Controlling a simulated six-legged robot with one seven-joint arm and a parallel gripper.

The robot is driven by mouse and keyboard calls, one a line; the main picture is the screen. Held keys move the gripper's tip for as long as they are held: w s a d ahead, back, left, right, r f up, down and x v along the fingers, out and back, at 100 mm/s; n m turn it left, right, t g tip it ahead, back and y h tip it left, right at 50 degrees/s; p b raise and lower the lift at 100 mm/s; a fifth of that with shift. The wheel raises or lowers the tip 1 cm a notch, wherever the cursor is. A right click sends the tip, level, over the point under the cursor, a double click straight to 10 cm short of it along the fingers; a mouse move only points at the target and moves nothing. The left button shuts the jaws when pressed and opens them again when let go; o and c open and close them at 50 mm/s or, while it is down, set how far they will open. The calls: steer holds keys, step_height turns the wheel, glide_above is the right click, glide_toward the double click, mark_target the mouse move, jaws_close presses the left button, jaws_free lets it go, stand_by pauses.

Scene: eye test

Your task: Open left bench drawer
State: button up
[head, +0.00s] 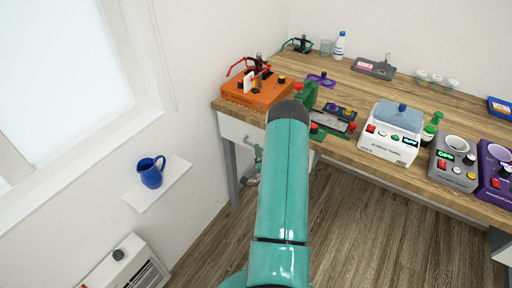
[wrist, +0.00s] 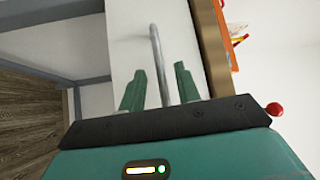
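The left bench drawer (head: 233,128) is a white front under the wooden bench top, left of my arm in the head view. No gap shows between it and the bench top. In the wrist view the drawer front (wrist: 125,28) is close ahead, with a grey metal bar handle (wrist: 155,42) on it. My gripper (wrist: 160,72) has its two green fingers apart, one on each side of the handle, with a visible space on both sides. In the head view my arm hides part of the drawer and most of the gripper.
The wooden bench top (head: 345,150) carries an orange box (head: 257,95), a white device (head: 388,148) and a grey device (head: 452,168). A grey bench leg (head: 231,175) stands below the drawer. The floor before the bench is clear.

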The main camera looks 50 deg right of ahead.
steer(key=shift+x, duration=1.9)
steer(key=shift+c, duration=0.2)
jaws_close()
steer(key=shift+a, duration=0.2)
